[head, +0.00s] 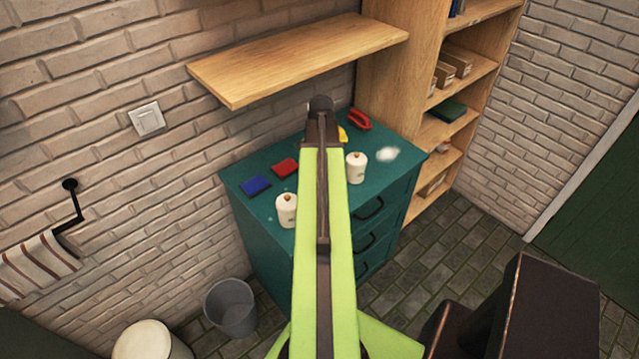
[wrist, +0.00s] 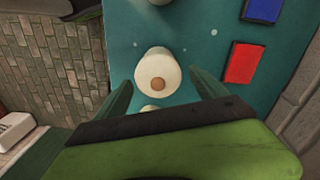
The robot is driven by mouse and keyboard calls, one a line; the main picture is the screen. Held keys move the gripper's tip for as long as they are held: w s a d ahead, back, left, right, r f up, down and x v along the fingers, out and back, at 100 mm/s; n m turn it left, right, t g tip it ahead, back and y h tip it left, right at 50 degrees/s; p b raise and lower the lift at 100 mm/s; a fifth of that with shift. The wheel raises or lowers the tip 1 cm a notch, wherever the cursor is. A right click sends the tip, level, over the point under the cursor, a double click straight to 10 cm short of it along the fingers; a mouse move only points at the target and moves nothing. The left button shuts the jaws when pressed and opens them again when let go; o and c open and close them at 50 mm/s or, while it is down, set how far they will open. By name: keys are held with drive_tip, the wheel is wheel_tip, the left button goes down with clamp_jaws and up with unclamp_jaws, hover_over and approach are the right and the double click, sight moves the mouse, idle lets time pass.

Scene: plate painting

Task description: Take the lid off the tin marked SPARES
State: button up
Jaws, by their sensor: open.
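Two white tins with knobbed lids stand on the teal cabinet in the head view, one at the left (head: 287,211) and one right of my arm (head: 356,168). Their markings are too small to read, so I cannot tell which is SPARES. In the wrist view a round white tin (wrist: 152,66) with a brown lid knob (wrist: 158,84) lies below and between my fingers. My gripper (wrist: 160,82) is open and empty above it. Another pale tin is partly hidden below, and one is cut off at the top edge. My arm hides my fingers in the head view.
A blue pad (head: 255,186) and a red pad (head: 285,167) lie on the cabinet top (head: 262,212). A red object (head: 359,119) and a white clump (head: 387,154) lie towards the right. A wooden shelf (head: 300,60) overhangs the back.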

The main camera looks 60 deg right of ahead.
drive_tip(key=c, duration=1.5)
